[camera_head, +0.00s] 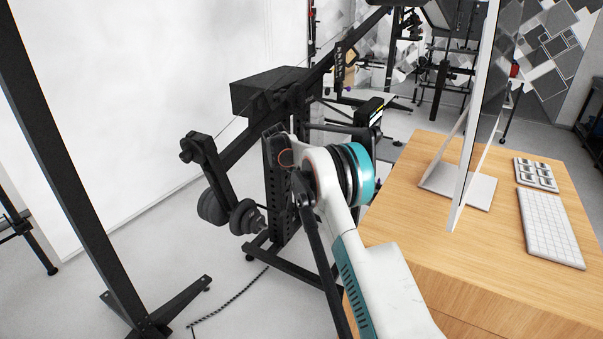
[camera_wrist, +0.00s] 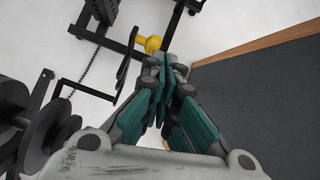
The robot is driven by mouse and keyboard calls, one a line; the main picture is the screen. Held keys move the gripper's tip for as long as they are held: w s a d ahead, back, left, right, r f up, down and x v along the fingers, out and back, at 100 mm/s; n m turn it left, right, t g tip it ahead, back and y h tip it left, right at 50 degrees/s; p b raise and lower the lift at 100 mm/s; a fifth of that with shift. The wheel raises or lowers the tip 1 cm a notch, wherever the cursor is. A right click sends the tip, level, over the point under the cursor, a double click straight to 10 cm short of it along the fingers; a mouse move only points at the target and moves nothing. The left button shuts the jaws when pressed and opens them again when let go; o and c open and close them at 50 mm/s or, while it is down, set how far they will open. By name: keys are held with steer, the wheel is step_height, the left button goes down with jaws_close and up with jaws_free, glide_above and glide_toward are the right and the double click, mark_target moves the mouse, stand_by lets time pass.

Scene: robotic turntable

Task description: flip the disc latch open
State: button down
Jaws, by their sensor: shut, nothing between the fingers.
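My gripper (camera_wrist: 165,72) is shut and empty in the wrist view, its teal and grey fingers pressed together. Black round discs (camera_wrist: 48,125) on a stand show at the left of the wrist view, apart from my fingers. They also seem to show in the head view as dark discs (camera_head: 216,206) low on the black stand (camera_head: 280,195). I cannot make out for sure which part is the disc latch. A thin black bent bar (camera_wrist: 86,88) lies between the discs and my fingers in the wrist view. My gripper is hidden in the head view.
A yellow knob (camera_wrist: 151,44) on a black base lies just beyond my fingertips in the picture. A wooden desk (camera_head: 440,250) with a monitor and keyboard (camera_head: 548,228) is at the right. A black post (camera_head: 75,170) stands at the left.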

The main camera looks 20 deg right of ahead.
step_height(320, 180, up, 10)
steer(key=w+d+p, duration=0.1)
steer(key=d+p, duration=0.1)
steer(key=shift+d, duration=0.3)
steer(key=shift+f, duration=0.1)
steer(key=s+a+r+m+y+b, duration=0.1)
steer(key=s+a+r+m, duration=0.2)
steer(key=s+r, duration=0.25)
steer(key=s+a+r+m+b, duration=0.1)
steer(key=s+a+r+m, duration=0.25)
steer(key=r, duration=0.35)
steer(key=s+a+r+m+t+y, duration=0.1)
steer(key=s+a+r+m, duration=0.2)
steer(key=s, duration=0.6)
steer(key=s+a+r+m, duration=0.2)
steer(key=s+m, duration=0.2)
steer(key=s, duration=0.4)
steer(key=s+a+f+m+y+b, duration=0.15)
steer(key=s+m, duration=0.25)
steer(key=s, duration=0.5)
steer(key=s+a+f+m+b, duration=0.1)
steer(key=s+a+m, duration=0.2)
steer(key=s, duration=0.7)
steer(key=s+a+f+m+t+y+b, duration=0.1)
steer(key=s+a+f+m, duration=0.2)
steer(key=s+f+m, duration=0.4)
steer(key=s+f, duration=0.3)
steer(key=s, duration=0.5)
steer(key=shift+s+f+t, duration=0.3)
steer(key=shift+f, duration=0.05)
